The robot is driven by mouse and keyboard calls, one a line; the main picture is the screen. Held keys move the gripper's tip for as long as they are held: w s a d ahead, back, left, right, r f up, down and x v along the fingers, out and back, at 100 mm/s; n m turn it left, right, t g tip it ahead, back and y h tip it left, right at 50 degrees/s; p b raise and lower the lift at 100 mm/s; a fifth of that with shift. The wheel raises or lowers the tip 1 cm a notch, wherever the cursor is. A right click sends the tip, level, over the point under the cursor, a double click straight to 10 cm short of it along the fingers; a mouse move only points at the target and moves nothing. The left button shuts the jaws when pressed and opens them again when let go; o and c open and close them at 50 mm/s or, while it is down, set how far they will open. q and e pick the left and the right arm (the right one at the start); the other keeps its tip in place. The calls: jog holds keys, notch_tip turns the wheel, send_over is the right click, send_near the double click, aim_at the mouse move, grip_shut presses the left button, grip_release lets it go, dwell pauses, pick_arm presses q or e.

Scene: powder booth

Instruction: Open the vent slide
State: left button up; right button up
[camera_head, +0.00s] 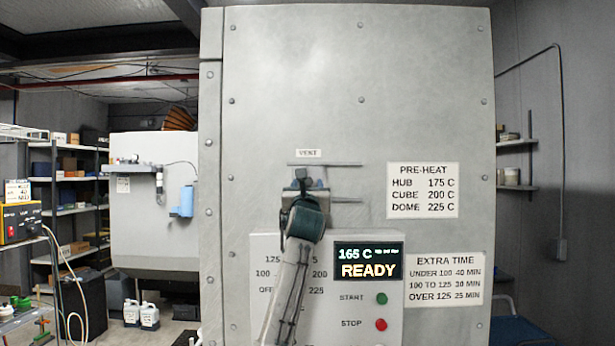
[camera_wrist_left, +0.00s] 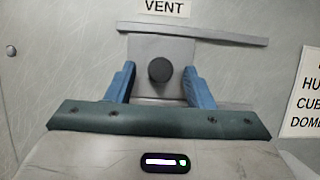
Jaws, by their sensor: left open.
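The vent slide (camera_wrist_left: 150,48) is a grey plate with a round black knob (camera_wrist_left: 160,70), under the VENT label (camera_wrist_left: 168,8) in the left wrist view. It sits between an upper rail (camera_wrist_left: 225,37) and a lower rail that is mostly hidden. My left gripper (camera_wrist_left: 160,77) is open, with one blue finger on each side of the knob and a gap on both sides. In the head view my left gripper (camera_head: 304,187) is at the slide and covers most of it. My right gripper is not in view.
The oven panel below has a READY display (camera_head: 368,262) at 165 C, a green START button (camera_head: 381,298) and a red STOP button (camera_head: 381,324). A PRE-HEAT sign (camera_head: 423,190) is right of the slide. The rails extend right over bare panel.

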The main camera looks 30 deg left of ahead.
pick_arm(q)
jog(key=shift+x, duration=0.8)
jog(key=shift+w, duration=0.1)
jog(key=shift+c, duration=0.2)
